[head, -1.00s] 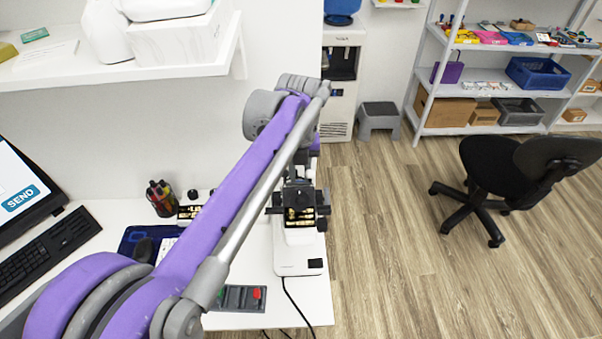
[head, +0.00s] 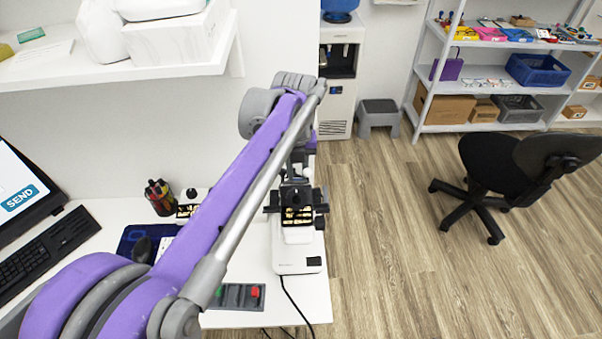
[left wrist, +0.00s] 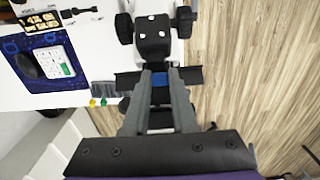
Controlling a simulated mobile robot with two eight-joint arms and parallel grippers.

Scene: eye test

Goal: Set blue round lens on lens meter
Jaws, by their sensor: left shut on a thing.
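The lens meter (head: 297,262) stands on the white desk near its right edge, with a white base and black upper parts. It also shows in the left wrist view (left wrist: 153,37), just beyond my fingertips. My left gripper (left wrist: 160,77) is shut on a small blue piece, the blue round lens (left wrist: 161,79), of which only a little shows between the fingers. The lens is over or close to the black parts of the meter; I cannot tell whether it touches them. In the head view my left arm hides much of the gripper. My right gripper is in neither view.
A pen holder (head: 160,197), a dark blue mat (head: 132,238) and a keyboard (head: 50,246) lie left of the meter. A grey box with red and green buttons (head: 238,296) is at the desk front. A cable runs from the meter.

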